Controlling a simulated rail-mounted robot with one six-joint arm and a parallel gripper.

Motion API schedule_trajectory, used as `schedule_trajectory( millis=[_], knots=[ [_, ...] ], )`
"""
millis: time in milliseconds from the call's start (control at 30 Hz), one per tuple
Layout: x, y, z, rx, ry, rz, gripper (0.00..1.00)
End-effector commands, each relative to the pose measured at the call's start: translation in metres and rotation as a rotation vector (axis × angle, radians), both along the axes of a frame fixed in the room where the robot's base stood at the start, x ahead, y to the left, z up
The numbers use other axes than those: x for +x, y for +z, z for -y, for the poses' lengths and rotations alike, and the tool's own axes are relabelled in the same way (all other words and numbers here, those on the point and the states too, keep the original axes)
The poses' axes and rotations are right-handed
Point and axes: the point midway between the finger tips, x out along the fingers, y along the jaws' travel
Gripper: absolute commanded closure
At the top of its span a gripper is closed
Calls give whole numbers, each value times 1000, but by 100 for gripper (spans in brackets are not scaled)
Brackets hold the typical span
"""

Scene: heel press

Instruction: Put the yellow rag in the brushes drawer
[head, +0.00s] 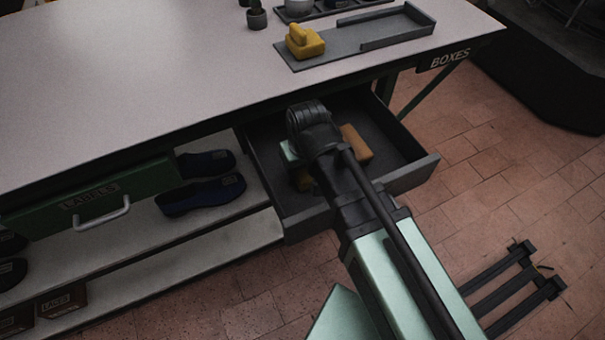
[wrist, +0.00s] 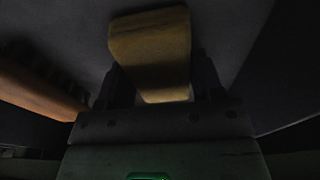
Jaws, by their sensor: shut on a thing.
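My gripper (head: 298,160) is down inside an open dark drawer (head: 292,222) under the bench. In the wrist view my gripper (wrist: 160,88) is shut on the yellow rag (wrist: 150,48), which sits between the two fingers. I cannot tell whether the rag touches the drawer floor. The open drawer's label is hidden.
Above, the bench top (head: 150,70) carries a grey tray (head: 345,48) with another yellow object (head: 304,41). Dark blue shoes (head: 203,193) stand on the shelf between. The drawer's side walls surround my gripper.

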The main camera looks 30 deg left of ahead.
Motion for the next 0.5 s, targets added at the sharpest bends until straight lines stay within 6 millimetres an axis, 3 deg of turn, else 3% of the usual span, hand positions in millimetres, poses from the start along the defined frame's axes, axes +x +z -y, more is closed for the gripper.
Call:
schedule_trajectory(
  millis=[333,367,500],
  knots=[
    [0,-5,0,0,0,0,66],
    [0,-4,0,0,0,0,35],
    [0,-3,0,0,0,0,14]
  ],
)
